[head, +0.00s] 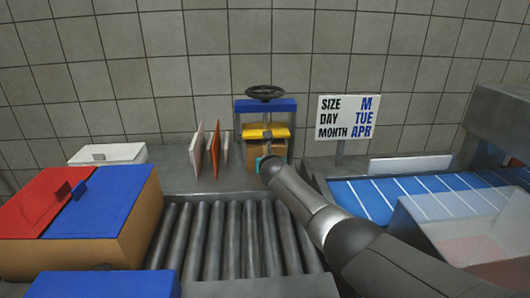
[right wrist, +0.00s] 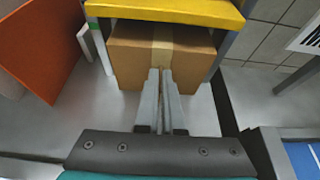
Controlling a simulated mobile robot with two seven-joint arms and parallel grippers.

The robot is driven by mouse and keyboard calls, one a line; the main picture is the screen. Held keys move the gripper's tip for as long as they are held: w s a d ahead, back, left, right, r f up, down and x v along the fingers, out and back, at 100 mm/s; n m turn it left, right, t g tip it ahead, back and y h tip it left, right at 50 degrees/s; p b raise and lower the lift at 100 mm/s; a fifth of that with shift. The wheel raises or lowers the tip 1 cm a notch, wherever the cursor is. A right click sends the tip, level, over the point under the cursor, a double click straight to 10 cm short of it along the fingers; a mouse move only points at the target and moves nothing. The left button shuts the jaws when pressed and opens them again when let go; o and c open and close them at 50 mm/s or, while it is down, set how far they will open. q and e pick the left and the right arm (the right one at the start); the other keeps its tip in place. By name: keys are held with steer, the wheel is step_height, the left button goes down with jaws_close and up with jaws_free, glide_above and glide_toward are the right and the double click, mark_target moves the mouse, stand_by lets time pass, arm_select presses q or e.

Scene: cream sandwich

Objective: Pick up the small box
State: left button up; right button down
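The small brown box (head: 280,148) stands inside a press with a blue frame (head: 248,106), under its yellow plate (head: 258,129). In the right wrist view the box (right wrist: 130,58) shows a pale strip of tape down its front. My right gripper (right wrist: 160,74) points at the box's front face, its two fingers close together with nothing visible between them. The fingertips overlap the lower front of the box in the picture; whether they touch it I cannot tell. In the head view my right arm covers part of the box's front. My left gripper is not in view.
Orange and white upright panels (head: 215,150) stand left of the press. A roller conveyor (head: 228,235) lies in front. A box with red and blue lids (head: 105,205) is at left. A blue belt (head: 405,192) and a sign (head: 347,117) are at right.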

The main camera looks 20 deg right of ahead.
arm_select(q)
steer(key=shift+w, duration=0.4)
arm_select(e)
steer(key=shift+r, duration=0.1)
steer(key=shift+s+r+p, duration=0.2)
steer(key=shift+r+p, duration=0.3)
steer(key=shift+p, duration=0.2)
step_height(320, 180, up, 6)
steer(key=p, duration=0.3)
steer(key=shift+r+p, duration=0.25)
steer(key=shift+p, duration=0.1)
arm_select(q)
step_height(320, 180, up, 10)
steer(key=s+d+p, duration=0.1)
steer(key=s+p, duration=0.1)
steer(key=p, duration=0.3)
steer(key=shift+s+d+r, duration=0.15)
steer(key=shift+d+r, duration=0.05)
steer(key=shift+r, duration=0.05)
arm_select(e)
steer(key=s+a, duration=0.2)
steer(key=s, duration=0.7)
steer(key=s+a, duration=0.3)
steer(key=s, duration=0.7)
steer(key=shift+a+f, duration=0.2)
steer(key=shift+f, duration=0.05)
steer(key=shift+w, duration=0.1)
